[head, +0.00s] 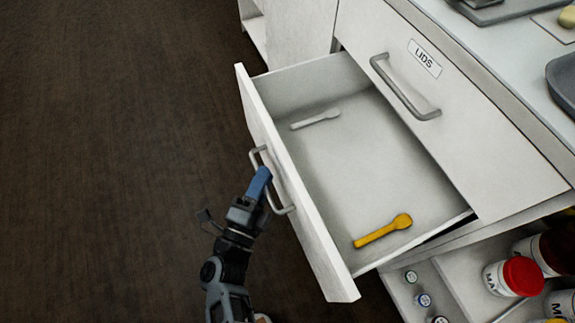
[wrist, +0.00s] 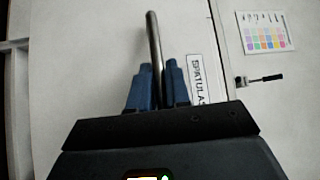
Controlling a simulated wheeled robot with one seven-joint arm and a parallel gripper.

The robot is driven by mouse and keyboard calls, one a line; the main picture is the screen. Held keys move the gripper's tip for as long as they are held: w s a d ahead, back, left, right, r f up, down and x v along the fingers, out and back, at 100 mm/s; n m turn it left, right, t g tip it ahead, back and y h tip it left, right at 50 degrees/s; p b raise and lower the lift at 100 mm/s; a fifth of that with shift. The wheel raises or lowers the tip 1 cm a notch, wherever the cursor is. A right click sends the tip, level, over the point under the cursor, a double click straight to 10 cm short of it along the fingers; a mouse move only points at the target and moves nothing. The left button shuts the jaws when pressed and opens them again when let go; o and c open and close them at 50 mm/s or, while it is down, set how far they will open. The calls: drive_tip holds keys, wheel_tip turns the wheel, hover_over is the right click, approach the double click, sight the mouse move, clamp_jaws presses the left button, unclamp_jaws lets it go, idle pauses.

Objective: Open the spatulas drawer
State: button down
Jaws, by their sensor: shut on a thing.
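The spatulas drawer (head: 315,245) stands pulled out from the cabinet in the head view, below the drawer labelled LIDS. Its front bears a grey bar handle (head: 285,210). Inside lie a yellow spatula (head: 383,231) near the front right and a white-grey one (head: 315,119) at the back left. My gripper (head: 260,182) is at the drawer front, its blue fingers shut on the handle. In the wrist view the handle bar (wrist: 153,50) runs between the fingers, beside the SPATULAS label (wrist: 195,78), which is partly hidden by a finger.
The closed LIDS drawer (head: 440,110) is above, with its own handle (head: 405,88). An open shelf at lower right holds a red-lidded jar (head: 515,277) and other containers. Dark floor (head: 110,160) on the left is clear.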

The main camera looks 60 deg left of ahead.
drive_tip(key=shift+s+a+f, duration=0.1)
drive_tip(key=shift+s, duration=1.45)
drive_tip(key=c, duration=1.2)
unclamp_jaws()
drive_tip(key=v, duration=0.7)
drive_tip(key=shift+s+d, duration=0.3)
